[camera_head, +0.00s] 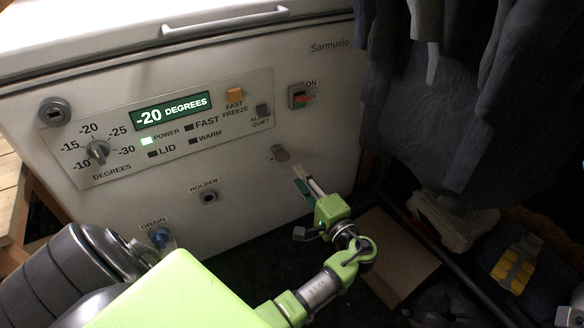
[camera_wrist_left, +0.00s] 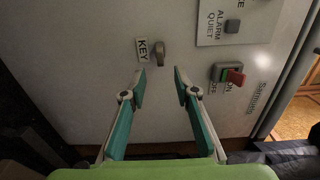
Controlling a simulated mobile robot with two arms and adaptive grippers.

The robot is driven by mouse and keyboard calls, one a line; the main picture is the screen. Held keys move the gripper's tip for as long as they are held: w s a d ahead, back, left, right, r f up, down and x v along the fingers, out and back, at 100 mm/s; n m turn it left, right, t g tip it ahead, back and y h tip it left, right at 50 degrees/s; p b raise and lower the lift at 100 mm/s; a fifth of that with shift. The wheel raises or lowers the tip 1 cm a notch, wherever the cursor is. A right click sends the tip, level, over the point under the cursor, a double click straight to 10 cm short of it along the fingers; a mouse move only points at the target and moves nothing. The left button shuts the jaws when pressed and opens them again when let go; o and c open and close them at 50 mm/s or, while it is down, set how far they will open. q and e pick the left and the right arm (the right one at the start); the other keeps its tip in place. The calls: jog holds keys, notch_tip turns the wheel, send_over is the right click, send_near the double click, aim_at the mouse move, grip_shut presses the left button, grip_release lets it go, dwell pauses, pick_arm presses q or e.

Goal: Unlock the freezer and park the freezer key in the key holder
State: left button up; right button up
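The white freezer (camera_head: 330,120) stands in front of me, its lid down. A small grey-tan piece, apparently the key (camera_head: 280,153), sticks out of its front; in the left wrist view the key (camera_wrist_left: 160,53) is beside the label KEY. A round grey fitting with a dark slot, perhaps the lock (camera_head: 55,111), is at the upper left. The key holder (camera_head: 208,197), a small dark socket under the label HOLDER, looks empty. My left gripper (camera_head: 305,182) is below and right of the key. In the left wrist view its fingers (camera_wrist_left: 160,88) are apart and empty, short of the key.
A control panel with a dial (camera_head: 98,152) and green display (camera_head: 171,110) is above the holder. A red switch (camera_head: 303,97) is up and right of the key. A blue drain fitting (camera_head: 159,237) is low left. Dark clothes (camera_head: 425,100) hang at right; a cardboard piece (camera_head: 400,255) lies below.

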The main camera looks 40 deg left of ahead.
pick_arm(q)
jog(key=shift+v, duration=1.75)
